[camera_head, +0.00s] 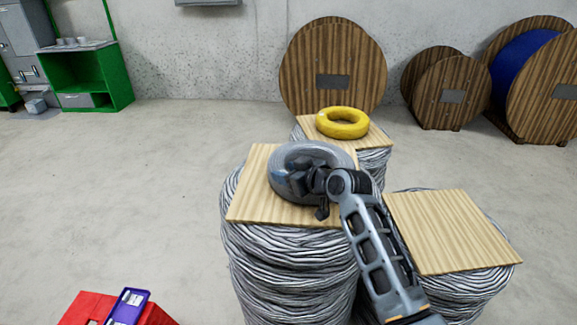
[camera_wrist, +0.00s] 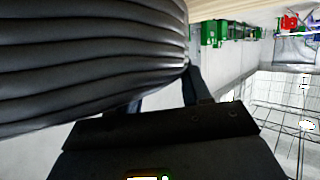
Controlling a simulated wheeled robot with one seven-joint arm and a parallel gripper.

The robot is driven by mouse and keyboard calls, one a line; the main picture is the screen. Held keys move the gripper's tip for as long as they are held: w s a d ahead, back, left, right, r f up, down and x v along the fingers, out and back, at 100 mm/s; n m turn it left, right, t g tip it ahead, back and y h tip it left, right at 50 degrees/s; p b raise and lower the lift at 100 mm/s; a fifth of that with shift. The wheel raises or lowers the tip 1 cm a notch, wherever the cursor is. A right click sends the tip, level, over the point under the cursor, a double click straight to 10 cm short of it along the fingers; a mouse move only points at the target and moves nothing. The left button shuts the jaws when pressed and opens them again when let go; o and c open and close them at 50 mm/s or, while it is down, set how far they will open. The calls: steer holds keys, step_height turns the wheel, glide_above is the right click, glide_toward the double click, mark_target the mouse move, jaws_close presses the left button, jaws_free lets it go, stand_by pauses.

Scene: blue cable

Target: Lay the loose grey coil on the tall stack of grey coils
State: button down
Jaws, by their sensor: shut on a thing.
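The loose grey coil (camera_head: 313,151) is a smooth, shiny ring at the upper right part of the wooden board (camera_head: 254,207) that tops the tall stack of grey coils (camera_head: 290,265). I cannot tell if it touches the board or hangs just above it. My gripper (camera_head: 303,181) is shut on the near side of the coil; its fingers are partly hidden by my wrist. In the wrist view the coil (camera_wrist: 85,60) fills the upper left, against my gripper's dark fingers (camera_wrist: 168,95), with a pale wood edge (camera_wrist: 240,9) close by.
A lower stack with a bare board (camera_head: 450,228) stands to the right. Behind, another board-topped stack (camera_head: 374,160) carries a yellow coil (camera_head: 342,122). Large wooden reels (camera_head: 333,70) stand by the wall. A red box (camera_head: 88,308) with a purple item is at the bottom left. The left floor is clear.

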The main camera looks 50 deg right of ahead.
steer(key=c, duration=1)
jaws_free()
steer(key=shift+s+f, duration=0.1)
steer(key=shift+f, duration=0.15)
steer(key=o, duration=0.5)
steer(key=shift+r, duration=0.1)
steer(key=b+v, duration=0.1)
steer(key=v, duration=1.1)
steer(key=s+a+f+m, duration=0.1)
steer(key=s+a+f, duration=0.3)
steer(key=s+a, duration=0.3)
steer(key=s+a+f+m, duration=0.1)
steer(key=s+a+f, duration=0.3)
steer(key=s+a, duration=0.35)
steer(key=s+a+r+n, duration=0.1)
steer(key=s+a+r, duration=0.1)
steer(key=s, duration=0.3)
steer(key=s+a+r+t+y, duration=0.1)
steer(key=s+a+r, duration=0.2)
steer(key=s, duration=0.3)
steer(key=s+a+r+n, duration=0.1)
steer(key=s+a+r, duration=0.1)
steer(key=s, duration=0.4)
steer(key=shift+a+r+n+y, duration=0.3)
steer(key=shift+a+r+y, duration=0.1)
steer(key=shift+a, duration=0.25)
